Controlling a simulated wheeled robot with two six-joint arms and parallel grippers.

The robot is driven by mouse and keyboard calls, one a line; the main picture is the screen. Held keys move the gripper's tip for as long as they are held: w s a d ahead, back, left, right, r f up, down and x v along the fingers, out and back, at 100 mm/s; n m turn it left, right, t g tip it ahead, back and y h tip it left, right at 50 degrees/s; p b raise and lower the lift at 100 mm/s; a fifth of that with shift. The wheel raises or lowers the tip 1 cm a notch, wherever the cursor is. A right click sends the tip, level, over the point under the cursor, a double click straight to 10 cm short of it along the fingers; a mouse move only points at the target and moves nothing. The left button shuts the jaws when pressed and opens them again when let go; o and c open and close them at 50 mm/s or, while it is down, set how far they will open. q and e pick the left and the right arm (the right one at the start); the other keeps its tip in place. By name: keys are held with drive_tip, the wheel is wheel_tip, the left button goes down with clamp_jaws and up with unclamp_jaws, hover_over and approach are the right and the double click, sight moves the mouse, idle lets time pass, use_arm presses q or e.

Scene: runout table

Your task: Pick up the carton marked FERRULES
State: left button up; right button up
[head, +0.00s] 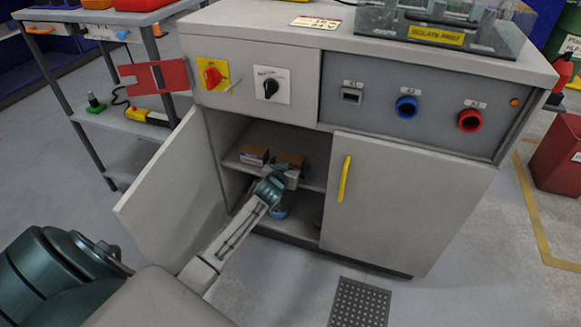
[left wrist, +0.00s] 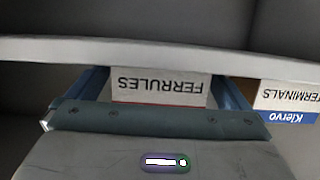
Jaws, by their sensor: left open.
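The FERRULES carton (left wrist: 160,86) shows its white label upside down in the left wrist view, between my left gripper's two fingers. In the head view it is the right-hand brown carton (head: 291,159) on the cabinet's inner shelf, partly hidden by my gripper. My left gripper (head: 284,177) reaches through the open cabinet doorway. In the left wrist view the gripper (left wrist: 160,92) is open, one finger on each side of the carton. I cannot tell whether the fingers touch it. My right gripper is not in view.
A TERMINALS carton (left wrist: 287,98) with a blue band stands close beside it; it is the left carton (head: 254,153) in the head view. The shelf edge (left wrist: 160,48) runs along the cartons. The left door (head: 175,190) is open, the right door (head: 395,200) shut.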

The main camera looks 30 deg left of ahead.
use_arm(q)
drive_tip(key=shift+w+a+f, duration=0.1)
drive_tip(key=shift+w+f, duration=0.05)
drive_tip(key=shift+w, duration=0.4)
drive_tip(key=c, duration=1)
drive_tip(key=shift+c, duration=0.5)
drive_tip(key=shift+r, duration=0.2)
